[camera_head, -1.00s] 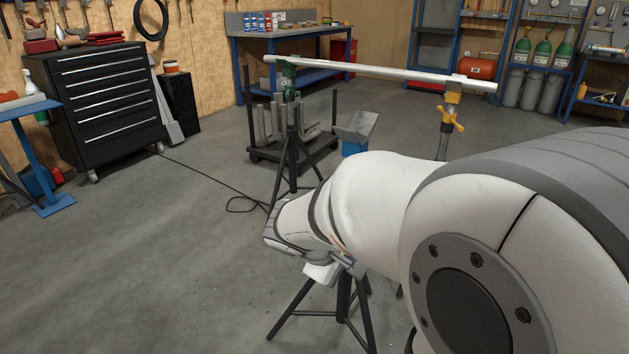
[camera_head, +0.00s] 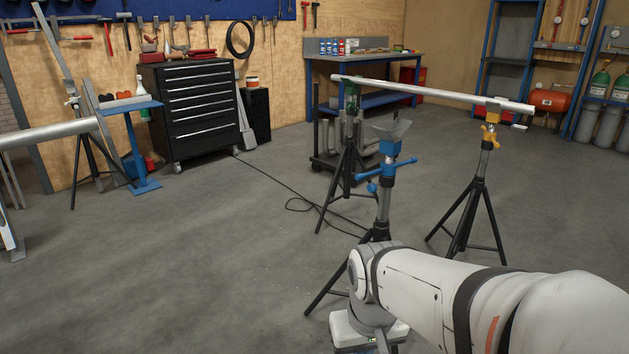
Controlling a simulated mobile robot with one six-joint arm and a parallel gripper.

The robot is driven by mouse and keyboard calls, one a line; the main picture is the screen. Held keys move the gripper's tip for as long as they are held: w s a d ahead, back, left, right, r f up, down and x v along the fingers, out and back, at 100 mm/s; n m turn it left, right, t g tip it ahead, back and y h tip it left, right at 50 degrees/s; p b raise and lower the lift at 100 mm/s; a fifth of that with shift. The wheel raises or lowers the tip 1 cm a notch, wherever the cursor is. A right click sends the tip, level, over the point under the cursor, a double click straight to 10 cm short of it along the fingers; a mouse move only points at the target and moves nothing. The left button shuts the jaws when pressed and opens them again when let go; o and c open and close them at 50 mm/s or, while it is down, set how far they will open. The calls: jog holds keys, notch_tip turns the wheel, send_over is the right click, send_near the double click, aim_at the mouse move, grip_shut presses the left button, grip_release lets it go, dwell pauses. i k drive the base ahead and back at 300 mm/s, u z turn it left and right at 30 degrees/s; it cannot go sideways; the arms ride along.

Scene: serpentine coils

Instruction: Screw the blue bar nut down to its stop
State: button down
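The blue bar nut (camera_head: 388,167) is on the threaded post of a tripod stand right of centre, its blue cross bar sticking out to both sides. Just above it is a blue head (camera_head: 390,148) with a grey V-shaped cradle (camera_head: 392,130) that is empty. I cannot tell how large any gap between nut and stop is. My arm comes in from the lower right, in front of the stand's lower part. The white end part of my arm, with my gripper (camera_head: 367,328), is low at the bottom edge, below and apart from the nut. Its fingers cannot be made out.
A long pale pipe (camera_head: 430,93) lies across a green-headed stand (camera_head: 350,88) and a yellow-headed stand (camera_head: 490,132) behind. A black cable (camera_head: 290,190) lies on the floor. A black tool cabinet (camera_head: 202,110) stands at the back left.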

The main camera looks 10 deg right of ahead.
aim_at(387, 170)
jog(key=z, duration=0.25)
jog(key=k, duration=0.2)
jog(key=u, duration=1.9)
jog(key=i, duration=0.9)
jog(key=z, duration=1.8)
jog(key=i, duration=1)
jog(key=z, duration=0.05)
